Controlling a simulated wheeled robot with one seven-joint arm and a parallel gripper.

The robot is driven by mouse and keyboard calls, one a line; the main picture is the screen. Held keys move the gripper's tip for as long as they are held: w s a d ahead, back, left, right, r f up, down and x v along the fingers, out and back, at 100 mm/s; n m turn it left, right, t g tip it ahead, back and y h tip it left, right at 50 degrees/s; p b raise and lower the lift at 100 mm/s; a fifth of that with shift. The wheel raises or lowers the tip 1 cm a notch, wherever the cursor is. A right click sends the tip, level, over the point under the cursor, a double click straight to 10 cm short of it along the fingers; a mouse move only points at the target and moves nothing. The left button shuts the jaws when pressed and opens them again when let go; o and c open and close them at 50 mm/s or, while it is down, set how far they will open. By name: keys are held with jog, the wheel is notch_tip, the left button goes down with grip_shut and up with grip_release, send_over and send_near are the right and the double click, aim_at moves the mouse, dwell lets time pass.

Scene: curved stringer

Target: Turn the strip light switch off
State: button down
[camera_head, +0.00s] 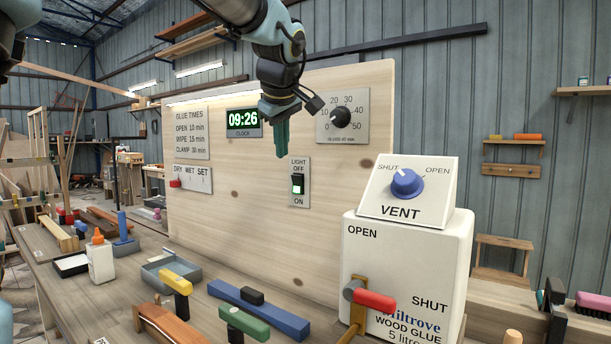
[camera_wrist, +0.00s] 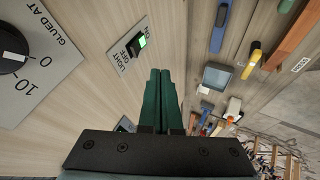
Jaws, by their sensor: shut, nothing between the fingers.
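The light switch (camera_head: 298,184) is a small rocker on a grey plate on the upright wooden board. OFF is printed above it and ON below. In the wrist view the switch (camera_wrist: 138,44) glows green on its ON side, with a dark part toward OFF. A bright strip light (camera_head: 215,96) runs along the board's top left edge and looks lit. My gripper (camera_head: 282,154) has its green fingers shut and empty, pointing down. In the head view the tips are just above and left of the switch plate. In the wrist view the fingers (camera_wrist: 160,72) appear apart from the switch.
A dial (camera_head: 340,117) is at the upper right of the board, and a clock (camera_head: 243,121) at the upper left. A white glue box (camera_head: 408,255) with a blue knob and red-handled valve stands at the right. Clamps and a grey tray (camera_head: 170,270) lie on the bench below.

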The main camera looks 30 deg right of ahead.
jog(key=p, duration=0.4)
send_near(294, 186)
notch_tip(294, 186, down, 4)
jog(key=w, duration=0.2)
jog(key=shift+w+d+p, duration=0.4)
jog(key=shift+d+p, duration=0.05)
jog(key=shift+p, duration=0.05)
jog(key=shift+w+d+r+y+p, duration=0.15)
jog(key=shift+d+r+y+p, duration=0.2)
jog(key=shift+p, duration=0.4)
jog(key=shift+f, duration=0.25)
jog(key=shift+a, duration=0.1)
jog(key=shift+r, duration=0.1)
